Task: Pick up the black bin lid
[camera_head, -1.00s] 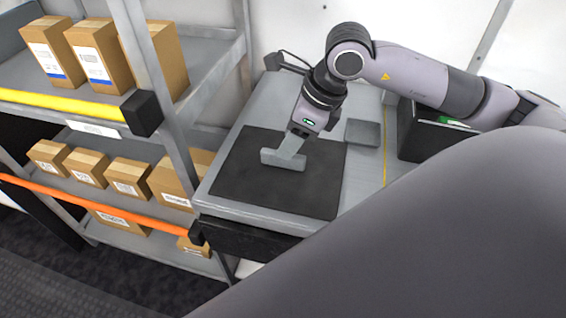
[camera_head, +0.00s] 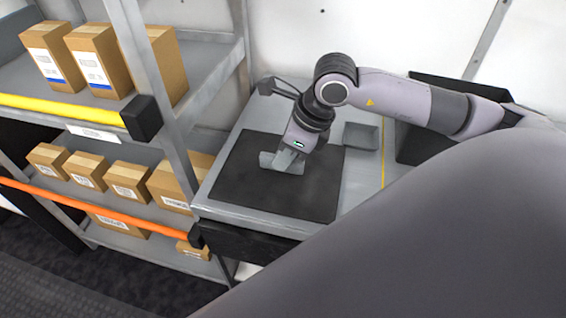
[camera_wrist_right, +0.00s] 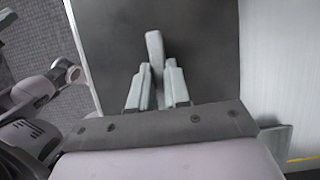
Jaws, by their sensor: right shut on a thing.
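A flat dark square panel (camera_head: 290,195), which I take for the black bin lid, lies on the grey worktop. It fills the background of the right wrist view (camera_wrist_right: 205,50). A short light grey bar (camera_wrist_right: 154,48), seemingly its handle, is near its middle. My right gripper (camera_head: 283,161) points down at the middle of the panel. In the right wrist view its two fingers (camera_wrist_right: 157,70) are shut on the bar, which sticks out beyond the fingertips. The panel appears to rest flat on the worktop.
A small grey tray (camera_head: 361,136) sits right of the panel. A black bin (camera_head: 415,148) stands farther right, mostly hidden by my right arm. A shelf rack with cardboard boxes (camera_head: 92,60) and orange (camera_head: 110,213) and yellow rails stands close on the left.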

